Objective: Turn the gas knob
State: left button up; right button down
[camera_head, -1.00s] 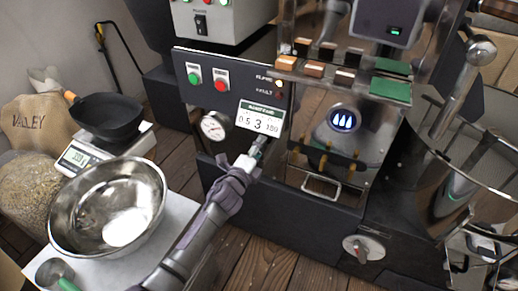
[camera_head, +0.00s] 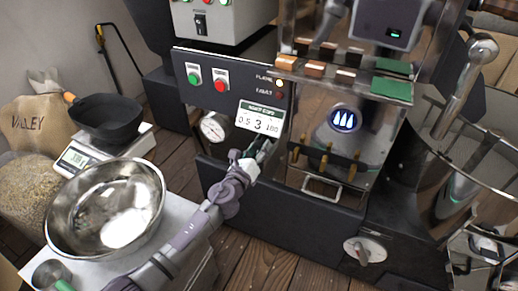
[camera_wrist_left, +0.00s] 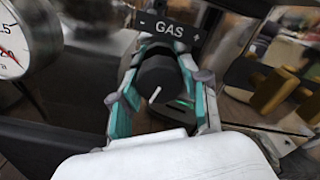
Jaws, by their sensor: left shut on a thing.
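In the head view my left gripper (camera_head: 262,150) is at the roaster's front, just below the batch card (camera_head: 260,118), and the knob is hidden there. My right gripper cannot be made out.
A pressure gauge (camera_head: 213,128) sits just left of my left gripper; it also shows in the left wrist view (camera_wrist_left: 12,52). Brass handles (camera_head: 325,160) are to the right. A metal bowl (camera_head: 105,207) and a black pan (camera_head: 107,117) stand at the left.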

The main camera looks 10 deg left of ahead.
pick_arm(q)
jog(key=shift+f+m, duration=0.15)
jog(key=shift+m, duration=0.45)
jog(key=o, duration=1.1)
jog(key=shift+o, duration=0.2)
jog(key=shift+s, duration=0.1)
jog(key=v, duration=1.2)
